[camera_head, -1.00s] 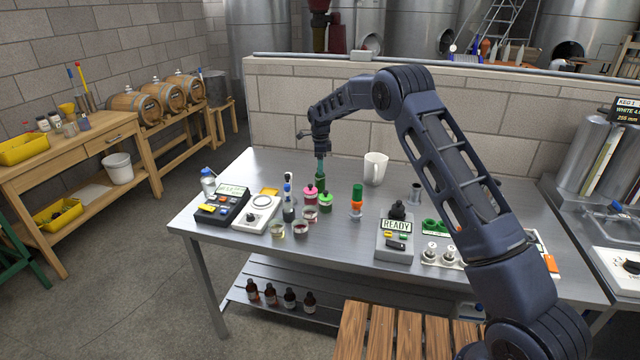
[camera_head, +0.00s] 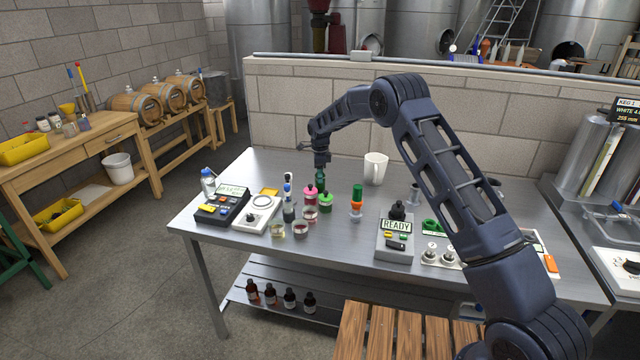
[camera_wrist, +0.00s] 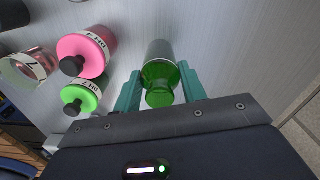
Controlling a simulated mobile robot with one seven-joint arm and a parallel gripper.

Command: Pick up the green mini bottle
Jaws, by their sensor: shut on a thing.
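The green mini bottle (camera_wrist: 160,72) is translucent green glass with a greyish lower part. In the wrist view it sits between the two teal fingers of my gripper (camera_wrist: 158,88), which is shut on it around the neck and shoulder. In the head view my gripper (camera_head: 321,176) points straight down over the steel table, left of the white mug, and its fingers largely hide the bottle. I cannot tell whether the bottle's base touches the table.
A pink-topped pot (camera_wrist: 86,56) and a green-topped pot (camera_wrist: 82,97) stand close to the left of the bottle in the wrist view. A white mug (camera_head: 376,168) is to the right. An orange-and-green bottle (camera_head: 356,203) stands nearer the front. The steel table (camera_head: 240,172) is clear behind.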

